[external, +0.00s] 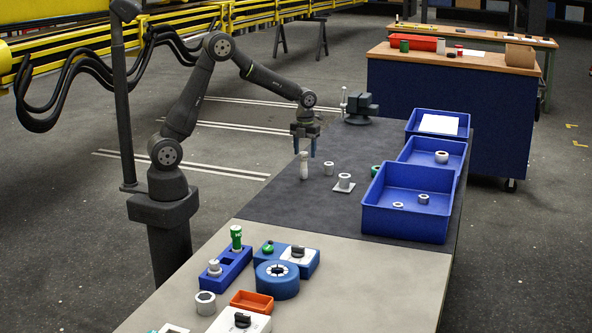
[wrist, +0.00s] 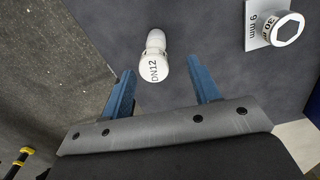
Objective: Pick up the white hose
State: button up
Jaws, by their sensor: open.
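The white hose (wrist: 154,58) is a short, rounded white piece marked DN12. In the wrist view it shows just beyond and between my two blue fingers. In the external view the hose (external: 304,168) stands upright on the dark mat near its left edge. My gripper (external: 305,152) points down above it, with the fingers apart and nothing held. The gap between fingertips and hose is small; I cannot tell exactly how much.
A grey fitting (external: 328,169) and a fitting on a white square plate (external: 344,183) stand right of the hose. Blue bins (external: 405,222) line the right side. A dark vise (external: 360,107) is behind. Blue fixtures (external: 277,284) occupy the front table.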

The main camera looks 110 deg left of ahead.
aim_at(304, 160)
jog(key=f, duration=0.3)
jog(key=shift+s+a+f, duration=0.25)
jog(key=shift+s+f, duration=0.05)
jog(key=shift+f, duration=0.75)
grip_shut()
